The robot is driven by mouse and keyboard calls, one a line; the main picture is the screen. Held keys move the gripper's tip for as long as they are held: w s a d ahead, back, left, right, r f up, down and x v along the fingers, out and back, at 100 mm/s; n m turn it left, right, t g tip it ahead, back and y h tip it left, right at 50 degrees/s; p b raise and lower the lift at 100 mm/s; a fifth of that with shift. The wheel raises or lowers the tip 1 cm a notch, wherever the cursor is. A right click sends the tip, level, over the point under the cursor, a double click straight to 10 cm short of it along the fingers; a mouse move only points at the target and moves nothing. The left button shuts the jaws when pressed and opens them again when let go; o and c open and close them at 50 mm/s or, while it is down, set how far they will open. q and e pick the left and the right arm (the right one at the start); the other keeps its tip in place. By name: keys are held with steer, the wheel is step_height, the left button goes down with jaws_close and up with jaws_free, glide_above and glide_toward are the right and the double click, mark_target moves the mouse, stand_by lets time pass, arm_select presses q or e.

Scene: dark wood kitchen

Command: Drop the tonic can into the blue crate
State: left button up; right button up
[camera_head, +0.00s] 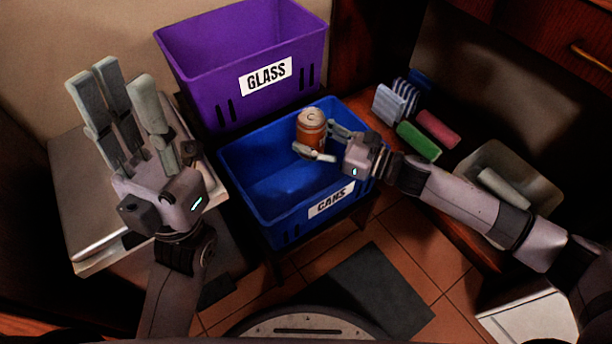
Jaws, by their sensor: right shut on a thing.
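The orange tonic can (311,130) is upright in my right gripper (322,143), whose fingers are closed around it. The gripper comes in from the right and holds the can over the blue crate (250,208), toward its back right part. The crate has a "CANS" label on its front, and the inside that shows is empty. How high the can is above the crate floor is hard to tell. My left gripper (125,110) is at the left with its fingers pointing up, spread apart and empty, in front of a pale surface.
A purple crate (200,88) labelled "GLASS" stands behind the blue crate. To the right are a striped cloth (396,101), a green item (419,142), a red item (438,128) and a grey bin (541,184). A pale cabinet (75,190) stands at the left.

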steer(key=o, duration=1.3)
steer(key=v, duration=1.2)
